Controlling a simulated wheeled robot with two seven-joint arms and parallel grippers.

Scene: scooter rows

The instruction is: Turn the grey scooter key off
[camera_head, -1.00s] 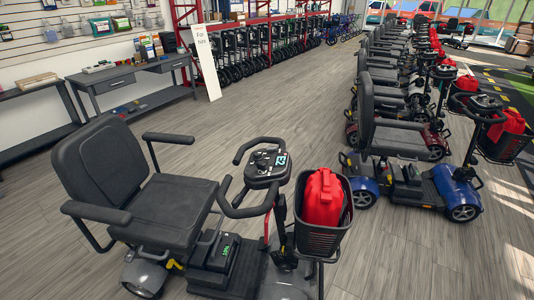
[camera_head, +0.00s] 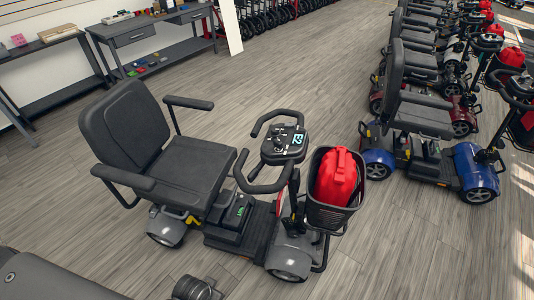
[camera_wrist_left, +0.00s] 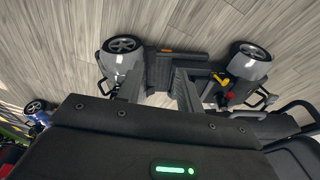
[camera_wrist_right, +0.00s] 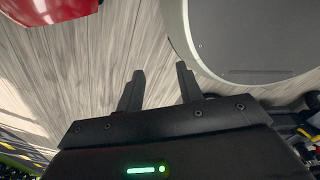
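The grey scooter (camera_head: 290,252) stands in the middle of the head view, with a black seat (camera_head: 180,172) on its left. Its dark tiller console (camera_head: 283,145) has a small lit display and black loop handlebars. The key is too small to make out. Neither gripper's fingers can be made out in the head view.
A black front basket (camera_head: 330,217) holds a red bag (camera_head: 337,178) beside the console. A blue scooter (camera_head: 475,172) and a row of others stand at the right. Grey workbenches (camera_head: 150,42) line the back left. Wood floor is clear between them.

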